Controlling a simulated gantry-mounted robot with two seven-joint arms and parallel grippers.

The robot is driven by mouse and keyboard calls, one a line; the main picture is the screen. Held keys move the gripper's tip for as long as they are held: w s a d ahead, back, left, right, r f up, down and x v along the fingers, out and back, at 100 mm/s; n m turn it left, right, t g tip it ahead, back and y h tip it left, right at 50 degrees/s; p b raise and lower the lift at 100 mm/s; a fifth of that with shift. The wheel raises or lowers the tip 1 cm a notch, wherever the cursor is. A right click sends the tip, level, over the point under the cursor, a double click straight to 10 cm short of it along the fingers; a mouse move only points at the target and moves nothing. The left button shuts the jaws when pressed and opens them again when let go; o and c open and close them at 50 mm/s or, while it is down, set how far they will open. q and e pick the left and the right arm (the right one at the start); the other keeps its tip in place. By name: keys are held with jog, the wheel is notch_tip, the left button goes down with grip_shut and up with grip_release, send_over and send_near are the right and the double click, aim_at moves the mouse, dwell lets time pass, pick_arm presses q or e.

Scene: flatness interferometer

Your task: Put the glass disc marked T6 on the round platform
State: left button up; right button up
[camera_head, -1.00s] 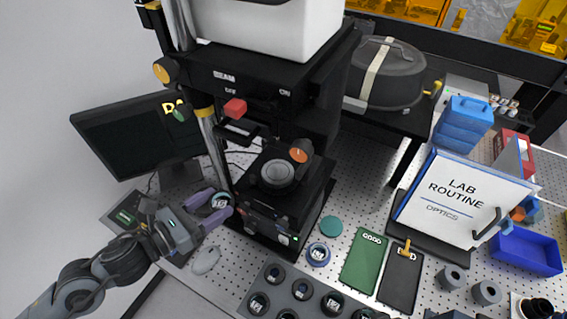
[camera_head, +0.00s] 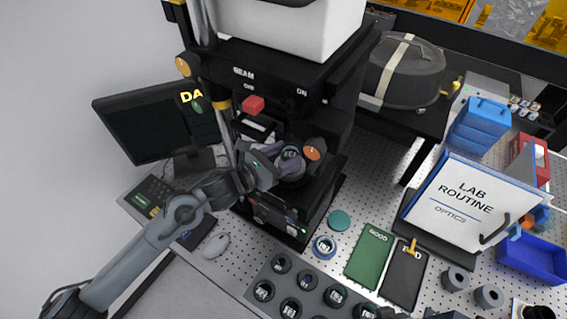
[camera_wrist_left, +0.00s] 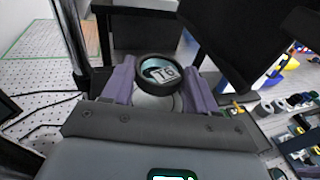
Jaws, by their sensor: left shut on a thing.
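The glass disc marked T6 (camera_wrist_left: 158,72) has a dark ring and a white label. My left gripper (camera_wrist_left: 160,82) is shut on it, with one purple finger on each side. In the head view the disc (camera_head: 290,153) is between the fingers of my left gripper (camera_head: 287,158), over the instrument's stage. The round platform (camera_wrist_left: 158,106) shows partly below the disc in the left wrist view; the gripper hides most of it in the head view. I cannot tell whether the disc touches the platform. My right gripper is not in view.
The instrument's black housing (camera_head: 270,75) overhangs the stage, with a red knob (camera_head: 253,104) and an orange knob (camera_head: 315,148) close by. A rack of discs (camera_head: 312,285), a loose blue-ringed disc (camera_head: 325,246) and a green GOOD mat (camera_head: 369,256) lie in front and to the right.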

pick_arm(q)
jog(key=shift+f+b, duration=0.55)
jog(key=shift+f, duration=1.25)
jog(key=shift+f+b, duration=0.2)
jog(key=shift+b, duration=0.1)
jog(key=o, duration=1.1)
jog(key=shift+r, duration=0.15)
